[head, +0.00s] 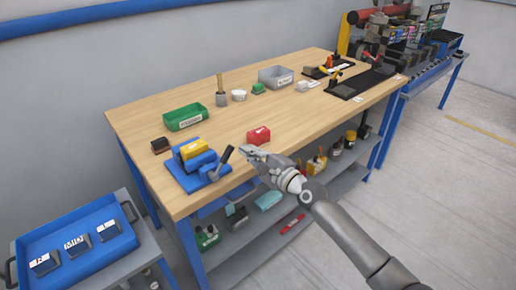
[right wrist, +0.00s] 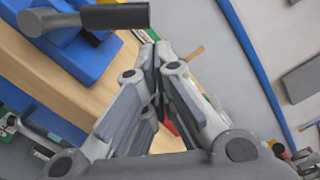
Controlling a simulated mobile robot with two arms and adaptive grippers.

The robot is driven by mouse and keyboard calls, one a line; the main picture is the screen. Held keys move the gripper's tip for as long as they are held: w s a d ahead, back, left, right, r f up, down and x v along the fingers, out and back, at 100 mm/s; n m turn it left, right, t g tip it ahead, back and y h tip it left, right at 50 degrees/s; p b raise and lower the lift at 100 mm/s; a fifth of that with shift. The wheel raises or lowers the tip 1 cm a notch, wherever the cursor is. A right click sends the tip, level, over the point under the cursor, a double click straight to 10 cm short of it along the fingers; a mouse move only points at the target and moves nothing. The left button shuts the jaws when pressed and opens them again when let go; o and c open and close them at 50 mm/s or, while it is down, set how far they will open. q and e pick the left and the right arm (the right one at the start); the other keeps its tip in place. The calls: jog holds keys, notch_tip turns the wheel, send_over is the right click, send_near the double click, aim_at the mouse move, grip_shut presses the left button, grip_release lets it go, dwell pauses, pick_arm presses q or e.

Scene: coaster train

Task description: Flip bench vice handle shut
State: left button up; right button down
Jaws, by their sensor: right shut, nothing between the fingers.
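The blue bench vice (head: 192,165) stands at the near left corner of the wooden workbench, with a yellow block (head: 194,149) in it. Its handle (head: 222,160) has a dark grip and sticks up, tilted, at the vice's right side. In the right wrist view the handle (right wrist: 115,16) lies across the top left, in front of the blue vice body (right wrist: 75,55). My right gripper (head: 246,152) is shut and empty, just right of the handle and apart from it. It also shows in the right wrist view (right wrist: 155,50). My left gripper is not in view.
A red box (head: 258,135) sits just behind my right gripper. A green bin (head: 186,117), a black block (head: 160,145) and a grey bin (head: 276,77) stand on the workbench (head: 225,122). A cart with a blue tray (head: 75,268) stands at the lower left.

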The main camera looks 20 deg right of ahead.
jog(key=shift+a+r, duration=0.1)
jog(key=shift+a, duration=0.2)
jog(key=shift+r, duration=0.1)
jog(key=shift+a+r+n+p, duration=0.2)
jog(key=shift+r+n+p, duration=0.1)
jog(key=shift+p, duration=0.25)
